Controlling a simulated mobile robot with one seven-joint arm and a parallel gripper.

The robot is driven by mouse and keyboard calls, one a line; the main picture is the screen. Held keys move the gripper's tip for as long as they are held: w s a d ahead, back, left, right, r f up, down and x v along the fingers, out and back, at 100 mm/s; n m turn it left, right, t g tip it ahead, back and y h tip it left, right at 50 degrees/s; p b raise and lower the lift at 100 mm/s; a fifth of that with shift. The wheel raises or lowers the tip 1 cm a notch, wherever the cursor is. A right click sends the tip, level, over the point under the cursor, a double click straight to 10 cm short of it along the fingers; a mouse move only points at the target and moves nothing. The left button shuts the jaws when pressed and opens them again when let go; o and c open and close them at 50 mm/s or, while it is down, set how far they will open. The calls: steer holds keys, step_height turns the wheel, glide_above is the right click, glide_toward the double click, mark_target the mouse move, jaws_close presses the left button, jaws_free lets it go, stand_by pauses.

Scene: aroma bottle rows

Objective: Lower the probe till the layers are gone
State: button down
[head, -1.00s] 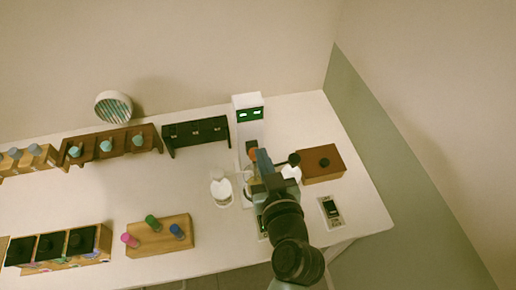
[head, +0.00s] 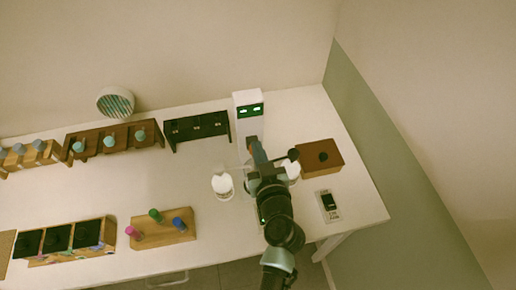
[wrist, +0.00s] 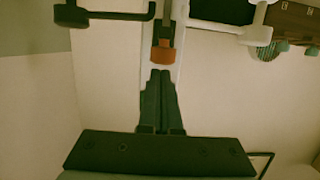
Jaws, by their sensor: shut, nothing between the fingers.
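The white tower (head: 249,118) with two green readouts stands at the back of the table. In the wrist view an orange-red part (wrist: 162,56) on a dark upright piece sits just beyond my fingertips, in front of a pale column. I take it to be part of the probe stand, but cannot tell if it is the probe's handle. My gripper (wrist: 159,72) is shut and empty, pointing at the orange-red part with a small gap seeming to lie between them. In the head view my gripper (head: 255,150) covers the area before the tower. Any liquid layers are hidden.
A white vessel (head: 222,186) stands left of my arm, and another (head: 291,169) close on its right. A brown box (head: 320,158) and a small black-topped device (head: 328,205) lie further right. Bottle racks and a wooden block (head: 163,232) with coloured pegs are left.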

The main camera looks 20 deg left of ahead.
steer(key=shift+f, duration=0.15)
step_height(320, 180, down, 4)
steer(key=b, duration=0.5)
step_height(320, 180, up, 5)
steer(key=p, duration=0.3)
steer(key=b+v, duration=0.4)
steer(key=v, duration=0.6)
steer(key=shift+f, duration=0.3)
steer(key=shift+w, duration=0.1)
